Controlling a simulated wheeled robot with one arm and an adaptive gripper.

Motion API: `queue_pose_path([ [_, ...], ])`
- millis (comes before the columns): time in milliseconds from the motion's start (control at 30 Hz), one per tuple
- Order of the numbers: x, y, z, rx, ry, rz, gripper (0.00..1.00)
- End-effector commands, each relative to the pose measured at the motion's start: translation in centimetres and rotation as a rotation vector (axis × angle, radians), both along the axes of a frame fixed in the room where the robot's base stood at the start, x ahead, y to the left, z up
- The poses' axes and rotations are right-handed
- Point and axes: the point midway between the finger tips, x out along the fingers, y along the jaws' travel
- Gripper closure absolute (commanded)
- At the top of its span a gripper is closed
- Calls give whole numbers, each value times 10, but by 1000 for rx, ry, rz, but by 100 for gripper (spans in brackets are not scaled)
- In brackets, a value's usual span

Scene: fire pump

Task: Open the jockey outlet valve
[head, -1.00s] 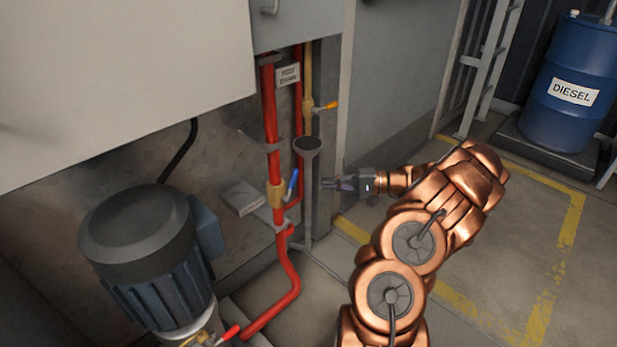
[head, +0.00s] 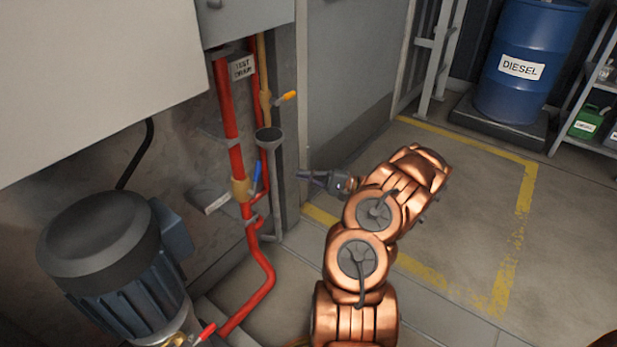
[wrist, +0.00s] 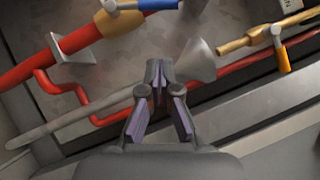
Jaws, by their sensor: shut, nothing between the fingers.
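A valve with a blue lever (head: 257,177) and a brass body (head: 240,188) sits on the red riser pipe. No label names it as the jockey outlet valve. The blue lever stands roughly upright in the head view; it also shows at the top edge of the wrist view (wrist: 155,4), partly cut off. A red lever (head: 206,331) shows low beside the motor (head: 105,245). My gripper (head: 300,175) is shut and empty, to the right of the blue lever and apart from it. In the wrist view its fingertips (wrist: 158,70) meet, with the brass body (wrist: 85,38) at upper left.
A grey funnel (head: 269,138) on a drain pipe stands between my gripper and the riser. A yellow-handled valve (head: 286,97) is above it, near a test drain sign (head: 243,67). A grey box (head: 100,80) overhangs the left. Open floor (head: 450,210) lies right.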

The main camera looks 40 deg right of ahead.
Motion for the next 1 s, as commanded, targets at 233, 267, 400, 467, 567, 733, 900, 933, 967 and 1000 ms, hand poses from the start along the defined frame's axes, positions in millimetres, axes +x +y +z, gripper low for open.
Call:
queue_pose_path([
  [233, 33, 29, 7, 0, 0, 3, 100],
  [267, 37, 33, 7, 1, 1, 4, 100],
  [400, 50, 46, 14, -3, -1, 0, 100],
  [467, 50, 51, 17, -2, -1, 1, 100],
  [567, 50, 61, 19, 1, 1, 4, 100],
  [733, 51, 71, 25, -2, -1, 1, 100],
  [900, 51, 77, 27, -2, 1, 0, 100],
  [933, 52, 78, 27, -2, 1, 0, 100],
  [967, 52, 78, 28, -2, 1, 0, 100],
  [1000, 52, 78, 28, -2, 1, 0, 100],
])
